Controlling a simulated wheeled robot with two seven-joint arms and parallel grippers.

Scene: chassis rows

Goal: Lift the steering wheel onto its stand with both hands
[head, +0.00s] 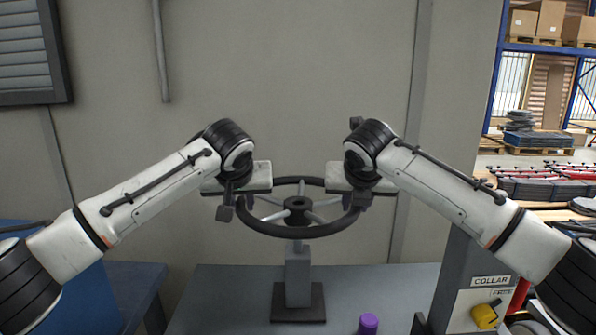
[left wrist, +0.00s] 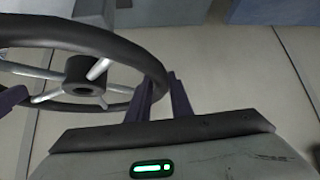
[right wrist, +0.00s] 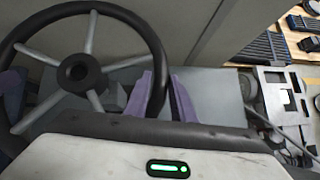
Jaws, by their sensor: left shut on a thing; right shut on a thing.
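The steering wheel (head: 300,231) has a dark rim, silver spokes and a dark hub. It is roughly level above the table. My left gripper (head: 236,200) is shut on the left side of the rim, and my right gripper (head: 354,198) is shut on the right side. The rim passes between the purple-grey fingers in the left wrist view (left wrist: 156,98) and the right wrist view (right wrist: 162,95). The stand (head: 298,275), a grey post on a dark square base, is below the wheel in the head view. The front rim hides the post's top, so I cannot tell whether they touch.
A purple cylinder (head: 368,324) stands on the grey table (head: 230,300) right of the stand. A grey cabinet with a COLLAR label (head: 490,281) is at the right. A blue surface (head: 85,300) is at the left. A plain wall is behind.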

